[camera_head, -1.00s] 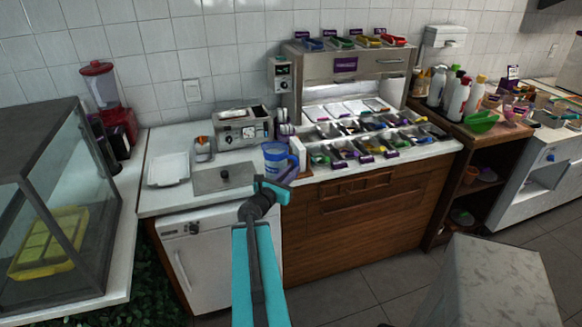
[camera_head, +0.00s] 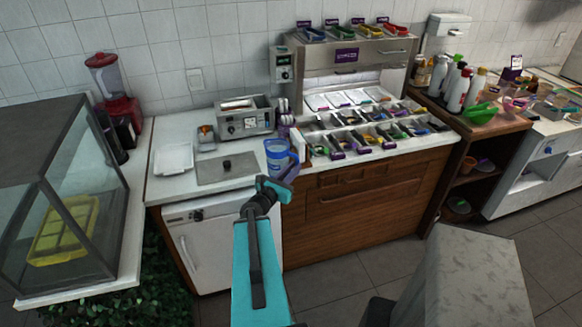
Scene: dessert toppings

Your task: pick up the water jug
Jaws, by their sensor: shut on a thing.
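The water jug is a blue, translucent jug (camera_head: 277,157) with a handle on its right side. It stands upright, or nearly so, at the front of the white counter, to the right of the metal lid. My gripper (camera_head: 284,180) is at the jug's lower right, by its handle, and is shut on it. The teal wrist and fingers partly cover the jug's lower part. I cannot tell whether the jug's base touches the counter.
A metal lid (camera_head: 227,168), a white tray (camera_head: 173,158) and a toaster-like appliance (camera_head: 244,117) are on the counter (camera_head: 180,190). A toppings station (camera_head: 350,75) with several metal bins stands close on the right. A glass case (camera_head: 60,190) is at the left.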

